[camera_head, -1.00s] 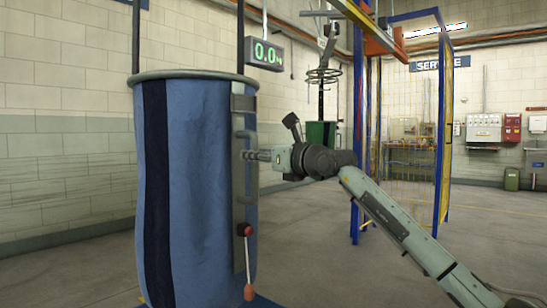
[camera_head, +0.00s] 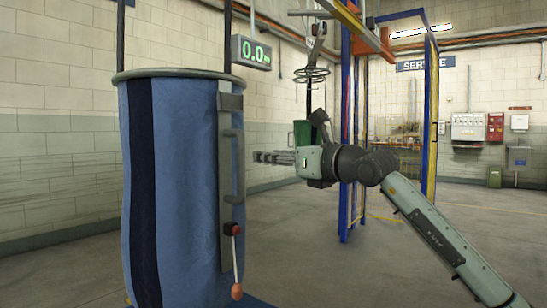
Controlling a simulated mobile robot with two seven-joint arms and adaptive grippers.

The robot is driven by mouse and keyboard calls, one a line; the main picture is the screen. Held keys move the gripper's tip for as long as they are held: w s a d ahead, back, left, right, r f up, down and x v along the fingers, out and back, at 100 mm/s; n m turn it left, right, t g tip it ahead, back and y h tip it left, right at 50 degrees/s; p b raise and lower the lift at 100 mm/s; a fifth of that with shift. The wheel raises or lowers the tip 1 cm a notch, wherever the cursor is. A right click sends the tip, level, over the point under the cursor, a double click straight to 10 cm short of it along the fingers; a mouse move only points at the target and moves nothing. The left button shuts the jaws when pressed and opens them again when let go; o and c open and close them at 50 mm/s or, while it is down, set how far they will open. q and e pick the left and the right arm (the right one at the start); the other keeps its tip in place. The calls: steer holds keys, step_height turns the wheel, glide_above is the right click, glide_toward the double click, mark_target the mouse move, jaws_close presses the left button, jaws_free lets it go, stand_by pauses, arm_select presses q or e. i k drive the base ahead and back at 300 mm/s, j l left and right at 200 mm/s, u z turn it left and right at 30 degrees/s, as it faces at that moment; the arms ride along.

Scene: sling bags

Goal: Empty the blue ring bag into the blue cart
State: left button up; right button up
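The blue ring bag (camera_head: 185,200) hangs upright at the left of the head view, with a dark vertical stripe and a grey ring (camera_head: 175,73) around its top. A grey metal plate with handles (camera_head: 237,150) runs down its right side. A lever with a red-orange knob (camera_head: 236,291) hangs below the plate. My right gripper (camera_head: 257,157) points left at the handle, with a small gap in the picture between fingertips and handle. Its fingers are seen side-on, so their opening is unclear. A blue edge (camera_head: 258,304) shows under the bag; I cannot tell if it is the cart. My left gripper is out of view.
A display (camera_head: 251,52) reading 0.0 hangs above the bag's right side. A wire ring (camera_head: 311,76) and a green container (camera_head: 302,132) stand behind my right arm. A blue and yellow frame (camera_head: 350,140) is further back. Open floor lies at the right.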

mark_target(236, 230)
steer(key=k+l, duration=0.45)
steer(key=l, duration=0.25)
steer(key=k+l, duration=0.25)
steer(key=l, duration=0.1)
